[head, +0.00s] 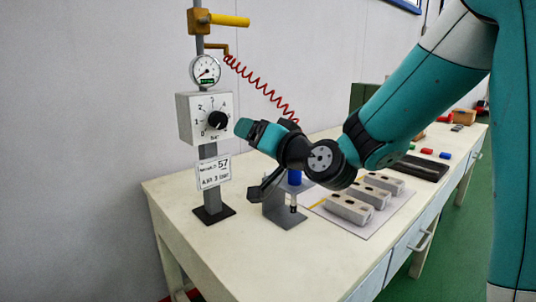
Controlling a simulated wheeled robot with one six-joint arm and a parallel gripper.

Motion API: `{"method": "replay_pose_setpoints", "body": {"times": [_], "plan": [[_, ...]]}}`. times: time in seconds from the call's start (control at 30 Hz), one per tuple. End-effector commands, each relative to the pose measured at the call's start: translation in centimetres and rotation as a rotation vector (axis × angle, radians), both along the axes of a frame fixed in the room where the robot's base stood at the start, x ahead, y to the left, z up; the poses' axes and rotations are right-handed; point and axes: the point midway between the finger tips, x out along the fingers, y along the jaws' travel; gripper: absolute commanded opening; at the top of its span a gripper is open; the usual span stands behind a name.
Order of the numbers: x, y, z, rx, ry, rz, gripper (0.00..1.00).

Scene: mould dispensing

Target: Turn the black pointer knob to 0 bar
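The black pointer knob (217,120) sits on the front of a light grey regulator box (188,120), within a printed scale with 0 at the lower left and 3 near the top. Its pointer direction is too small to read surely. A round gauge (205,70) stands above the box; its needle is hard to read. My teal and black wrist is just right of the knob, with a visible gap. Angular dark parts below the wrist look like my gripper (265,188); its fingers cannot be made out clearly, and I see nothing held.
A card (214,172) hangs on the post below the box. A metal stand (290,212) with a blue syringe (294,178) is under my wrist. Grey mould blocks (349,208) lie to the right. A red coiled hose (262,88) hangs behind. The front left tabletop (240,260) is clear.

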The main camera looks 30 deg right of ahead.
Motion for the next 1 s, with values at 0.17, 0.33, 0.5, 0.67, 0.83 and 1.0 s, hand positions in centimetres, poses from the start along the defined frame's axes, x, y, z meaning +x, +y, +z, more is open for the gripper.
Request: {"method": "replay_pose_setpoints", "body": {"times": [0.17, 0.33, 0.5, 0.67, 0.83, 1.0], "plan": [[-2.5, -0.8, -0.3, -0.001, -0.001, -0.003, 0.72], [-3.4, -0.9, -0.2, -0.001, 0.000, 0.000, 0.72], [-3.4, -0.9, -0.1, -0.001, 0.001, 0.001, 0.72], [-3.4, -0.9, -0.1, -0.001, 0.001, 0.001, 0.72], [-3.4, -0.8, -0.2, -0.003, 0.004, 0.006, 0.72], [-4.8, 2.6, -1.6, -0.076, 0.104, 0.139, 0.72]]}}
